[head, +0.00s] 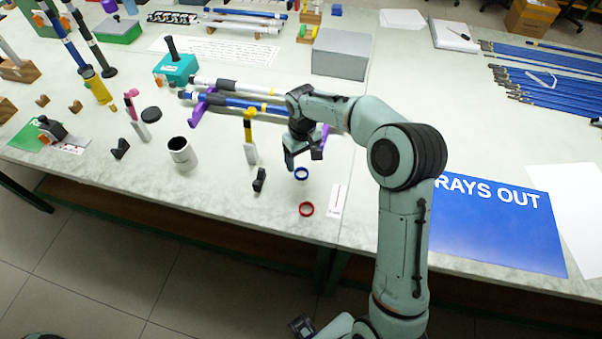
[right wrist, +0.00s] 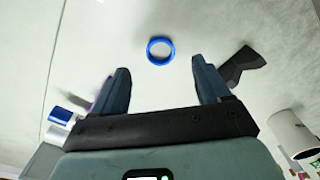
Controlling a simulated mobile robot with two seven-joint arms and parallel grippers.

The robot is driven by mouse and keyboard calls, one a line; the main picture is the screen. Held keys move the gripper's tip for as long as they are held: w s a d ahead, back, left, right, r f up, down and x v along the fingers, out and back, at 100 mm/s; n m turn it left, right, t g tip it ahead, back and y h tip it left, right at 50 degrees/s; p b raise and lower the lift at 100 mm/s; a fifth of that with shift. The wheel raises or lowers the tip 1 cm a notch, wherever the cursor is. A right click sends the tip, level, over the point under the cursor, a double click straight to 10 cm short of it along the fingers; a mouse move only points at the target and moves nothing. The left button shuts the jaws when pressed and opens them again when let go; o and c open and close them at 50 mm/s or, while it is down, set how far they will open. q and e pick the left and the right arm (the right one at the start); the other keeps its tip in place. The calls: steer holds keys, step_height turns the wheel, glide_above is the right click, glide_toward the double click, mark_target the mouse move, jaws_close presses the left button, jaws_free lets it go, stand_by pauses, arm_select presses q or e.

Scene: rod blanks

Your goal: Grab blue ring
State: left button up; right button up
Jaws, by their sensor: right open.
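The blue ring (head: 301,178) lies flat on the pale table near its front edge. My right gripper (head: 303,160) is open and empty, pointing down above the table just behind the ring in the head view. In the right wrist view the blue ring (right wrist: 160,63) shows whole, beyond the fingertips and about midway between the two fingers of the right gripper (right wrist: 163,75). The fingers appear apart from it.
A red ring (head: 306,214) lies in front of the blue one, beside a white label strip (head: 337,201). A small black holder (head: 260,180) and a white cup (head: 182,158) stand to the left. A blue sign (head: 500,235) lies right of my arm.

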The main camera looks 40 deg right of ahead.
mark_target(302, 175)
step_height(302, 175, down, 7)
steer(key=shift+w+r, duration=0.15)
steer(key=shift+r, duration=0.05)
steer(key=shift+c, duration=0.2)
steer(key=c, duration=1.1)
